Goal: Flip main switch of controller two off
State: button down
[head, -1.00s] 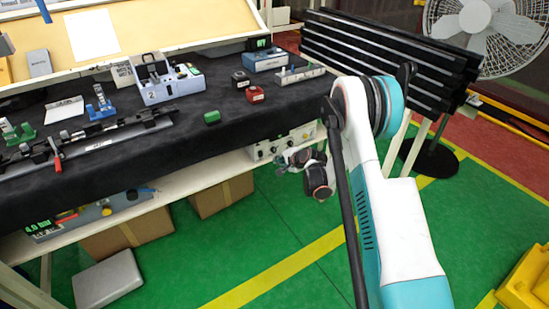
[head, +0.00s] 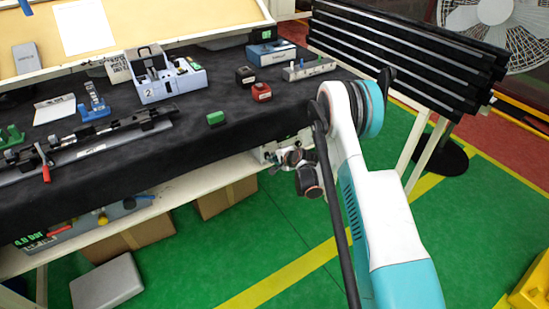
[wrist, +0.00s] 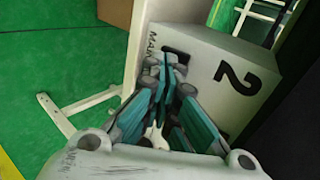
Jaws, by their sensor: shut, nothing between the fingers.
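Controller two is a pale grey box marked "2" and "MAIN" (wrist: 225,60) in the wrist view, on the shelf under the bench. A dark slot or switch (wrist: 177,55) lies beside the "MAIN" lettering, largely covered by my fingertips. My gripper (wrist: 172,68) is shut and empty, its tips at this spot on the box. I cannot tell whether they touch the switch, or which way it is set.
The black-covered bench top (head: 190,145) lies above, with a blue-grey fixture (head: 170,82) also marked "2". Cardboard boxes (head: 228,197) stand under the shelf. Green floor is open in front.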

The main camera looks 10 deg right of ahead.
jog(key=shift+w+a+f, duration=0.1)
jog(key=shift+w+f, duration=0.05)
jog(key=shift+w, duration=0.1)
dwell(0.3)
jog(key=shift+r, duration=0.75)
